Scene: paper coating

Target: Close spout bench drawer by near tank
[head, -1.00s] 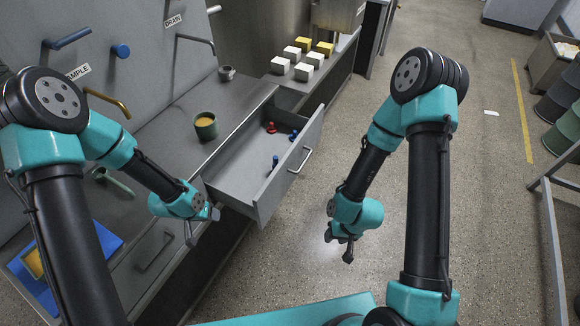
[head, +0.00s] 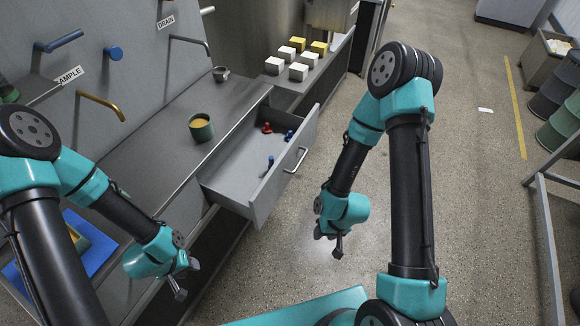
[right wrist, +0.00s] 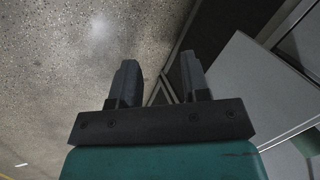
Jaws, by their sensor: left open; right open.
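The spout bench drawer (head: 237,185) stands pulled out from the grey bench (head: 163,142) in the head view. Its bar handle (head: 296,160) is on the outer front. Inside lie a red piece (head: 267,127) and several blue pieces (head: 268,166). My left gripper (head: 187,280) is open and empty, low in front of the bench, left of and below the drawer. My right gripper (head: 330,241) is open and empty over the floor, right of the drawer and apart from its handle. In the right wrist view its two fingers (right wrist: 160,85) are spread with nothing between them.
A green cup (head: 201,128) with yellowish contents stands on the bench beside the drawer. White and yellow blocks (head: 299,71) sit on a farther counter. A blue tray (head: 98,245) lies at the lower left.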

